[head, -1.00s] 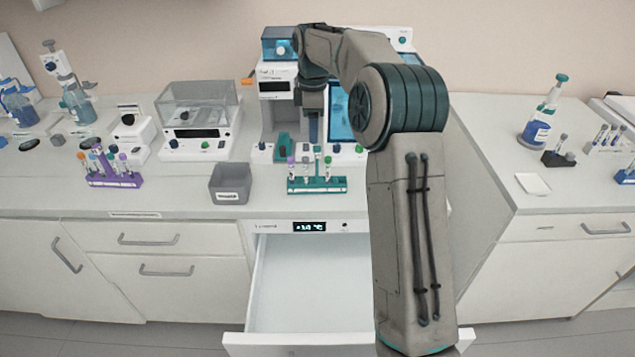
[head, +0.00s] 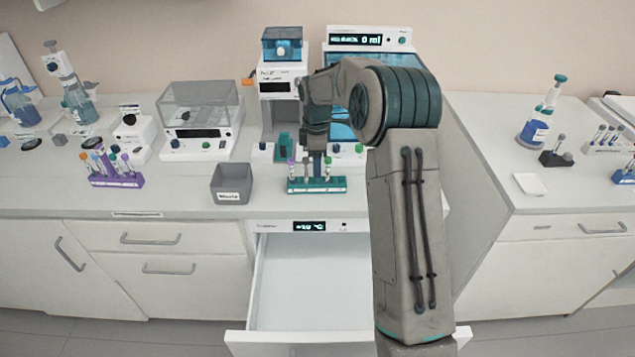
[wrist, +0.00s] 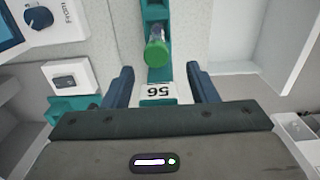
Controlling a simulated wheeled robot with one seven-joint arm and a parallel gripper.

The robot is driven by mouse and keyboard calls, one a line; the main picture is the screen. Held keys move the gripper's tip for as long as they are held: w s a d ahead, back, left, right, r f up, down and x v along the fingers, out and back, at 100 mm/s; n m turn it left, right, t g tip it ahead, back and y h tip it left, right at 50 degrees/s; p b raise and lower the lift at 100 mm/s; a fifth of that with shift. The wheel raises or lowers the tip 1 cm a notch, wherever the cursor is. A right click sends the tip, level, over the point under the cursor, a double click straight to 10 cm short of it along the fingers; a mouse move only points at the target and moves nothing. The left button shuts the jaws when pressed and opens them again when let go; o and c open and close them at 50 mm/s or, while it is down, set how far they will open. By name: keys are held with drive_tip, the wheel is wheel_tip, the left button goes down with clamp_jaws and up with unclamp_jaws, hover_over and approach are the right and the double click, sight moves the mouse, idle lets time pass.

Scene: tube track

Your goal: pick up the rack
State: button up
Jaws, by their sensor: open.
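The teal rack (head: 316,186) stands on the counter near its front edge, above the open drawer, and holds tubes with purple, grey and green caps. My gripper (head: 317,152) is right above or at the rack, pointing down. In the wrist view the rack (wrist: 160,75) runs upward from between the two dark blue fingers of my gripper (wrist: 158,75), with a green-capped tube (wrist: 157,54) and a white label reading 56. The fingers are open, one on each side of the rack. I cannot tell whether they touch it.
A grey bin (head: 231,185) stands left of the rack, and a purple rack with tubes (head: 116,180) farther left. Behind is a white instrument (head: 280,82). A balance with a clear cover (head: 198,118) stands back left. The open drawer (head: 312,295) below is empty where visible.

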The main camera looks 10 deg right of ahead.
clamp_jaws()
drive_tip(key=shift+r, duration=0.2)
